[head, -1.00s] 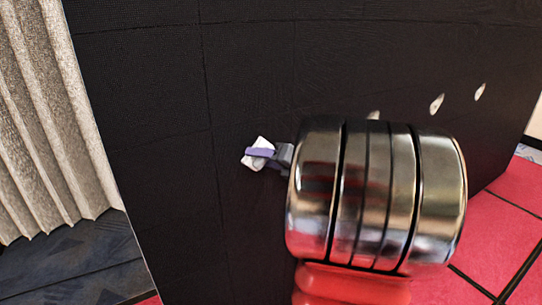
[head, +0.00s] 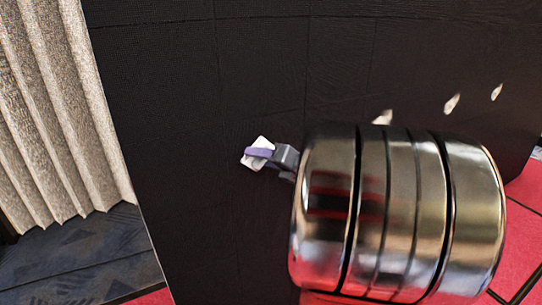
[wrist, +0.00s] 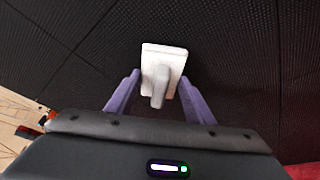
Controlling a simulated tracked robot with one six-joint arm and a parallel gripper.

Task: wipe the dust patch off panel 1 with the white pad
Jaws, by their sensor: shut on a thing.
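My gripper (head: 270,152) has purple fingers and is shut on the white pad (head: 262,141), left of centre in the head view. In the wrist view the pad (wrist: 165,58) is a pale rectangular block with a grip piece between the fingers (wrist: 160,84). The pad is in front of the black video wall (head: 260,60); I cannot tell whether it touches. Three pale patches show on the wall to the right: one (head: 383,118) partly behind my arm, one in the middle (head: 452,104) and one farthest right (head: 497,92). No panel number is visible.
A pale pleated curtain (head: 60,110) hangs at the left, beyond the wall's left edge. Dark patterned floor (head: 75,255) lies below it. Red floor (head: 525,190) shows at the right. My shiny arm joint hides much of the lower right wall.

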